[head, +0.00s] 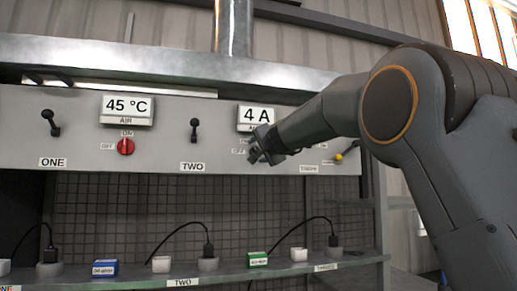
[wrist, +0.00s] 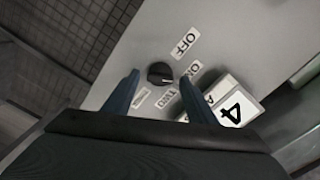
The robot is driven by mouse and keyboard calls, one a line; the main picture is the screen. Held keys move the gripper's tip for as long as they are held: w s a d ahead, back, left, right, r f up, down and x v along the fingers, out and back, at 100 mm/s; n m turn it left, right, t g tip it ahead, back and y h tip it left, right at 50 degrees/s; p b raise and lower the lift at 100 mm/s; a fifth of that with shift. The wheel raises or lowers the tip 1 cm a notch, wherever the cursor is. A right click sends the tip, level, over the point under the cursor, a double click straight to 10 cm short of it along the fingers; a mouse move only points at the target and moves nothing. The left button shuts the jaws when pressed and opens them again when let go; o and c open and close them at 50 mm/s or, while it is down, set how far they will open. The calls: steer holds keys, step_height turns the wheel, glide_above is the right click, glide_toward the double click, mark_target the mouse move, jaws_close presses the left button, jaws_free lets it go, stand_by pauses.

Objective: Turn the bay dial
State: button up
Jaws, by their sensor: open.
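The dial, a small round black knob (wrist: 160,73), sits on the grey panel in the wrist view, with an OFF label (wrist: 186,43) and an ON label (wrist: 194,69) beside it. My gripper (wrist: 159,78) is open, its two blue-grey fingers on either side of the dial in the picture. I cannot tell whether they touch it.
A red dial (head: 126,146) sits under the 45 °C display (head: 128,109). The shelf (head: 215,283) below holds plugs, cables, a blue block (head: 105,268) and a green block (head: 257,259).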

steer(key=shift+w, duration=0.1)
steer(key=c, duration=1.1)
steer(key=shift+m, duration=0.3)
steer(key=m, duration=0.5)
steer(key=shift+f+m, duration=0.15)
steer(key=shift+m, duration=0.25)
steer(key=m, duration=0.5)
steer(key=shift+f, duration=0.1)
steer(key=shift+m, duration=0.3)
